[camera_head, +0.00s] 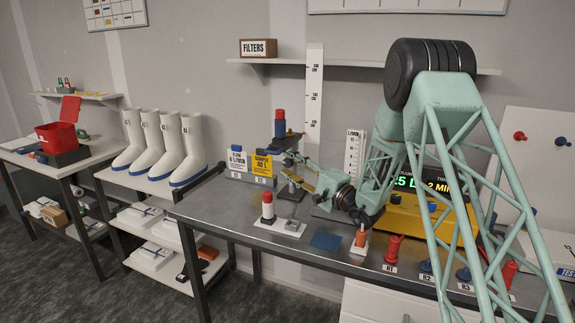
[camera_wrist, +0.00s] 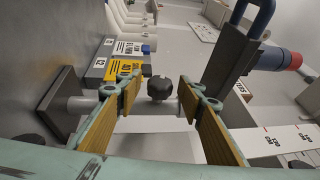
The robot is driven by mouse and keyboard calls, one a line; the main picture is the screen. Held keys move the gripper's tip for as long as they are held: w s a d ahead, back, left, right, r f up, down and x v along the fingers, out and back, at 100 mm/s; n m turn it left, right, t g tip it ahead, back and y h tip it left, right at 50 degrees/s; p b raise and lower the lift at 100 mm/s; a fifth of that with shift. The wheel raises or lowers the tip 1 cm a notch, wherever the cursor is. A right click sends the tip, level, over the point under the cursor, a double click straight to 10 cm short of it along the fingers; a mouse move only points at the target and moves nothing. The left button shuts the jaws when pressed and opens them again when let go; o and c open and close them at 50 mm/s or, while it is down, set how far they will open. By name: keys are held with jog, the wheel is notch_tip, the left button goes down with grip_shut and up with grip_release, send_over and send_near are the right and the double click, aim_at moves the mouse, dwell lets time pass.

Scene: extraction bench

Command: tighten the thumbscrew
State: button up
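The thumbscrew (camera_wrist: 160,88), a dark lobed knob, shows in the wrist view on a grey post (camera_wrist: 84,104) of a small stand. My gripper (camera_wrist: 159,92) is open, with its two wood-coloured finger pads on either side of the knob in the picture. A gap shows between the knob and each pad; I cannot tell whether the knob is between the tips or just beyond them. In the head view my gripper (camera_head: 291,168) is at the stand, above its dark base (camera_head: 291,193). The thumbscrew is too small to make out there.
The stand carries a dark holder (camera_wrist: 231,66) with a red-and-blue part (camera_head: 280,123). Labelled boxes (camera_head: 250,164) stand behind. A red-and-white bottle (camera_head: 267,206), a blue mat (camera_head: 325,240) and an orange-topped item (camera_head: 360,239) are on the bench in front.

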aim_at(290, 165)
jog(key=shift+v, duration=2.9)
jog(key=shift+s+r, duration=0.1)
